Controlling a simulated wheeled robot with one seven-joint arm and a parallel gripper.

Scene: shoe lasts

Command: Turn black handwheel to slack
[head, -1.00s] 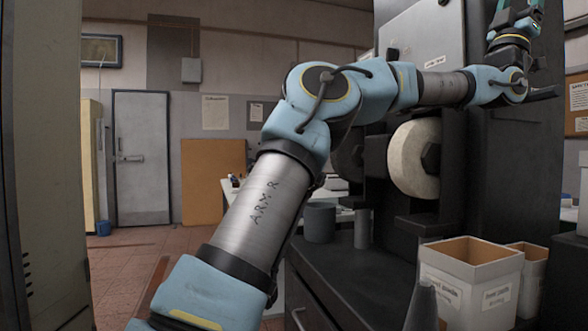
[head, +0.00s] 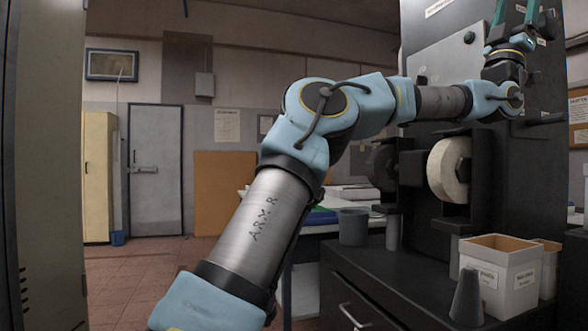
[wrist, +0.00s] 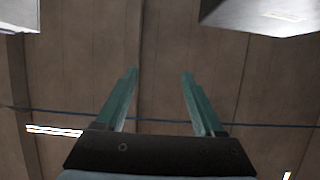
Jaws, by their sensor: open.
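My gripper (head: 514,18) is at the upper right of the head view, pointing up in front of the tall dark machine (head: 530,170). In the wrist view its two green fingers (wrist: 160,75) stand apart with nothing between them. No black handwheel is clearly seen. A dark rounded shape (head: 549,24) shows just right of the fingers in the head view, partly cut by the picture's top; I cannot tell whether it is the handwheel. A black bar or lever (head: 545,118) juts from the machine below the gripper.
A pale grinding wheel (head: 447,169) sits on the machine's left side. The wrist view shows ceiling and pale box-like corners. Open floor (head: 130,280) lies left.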

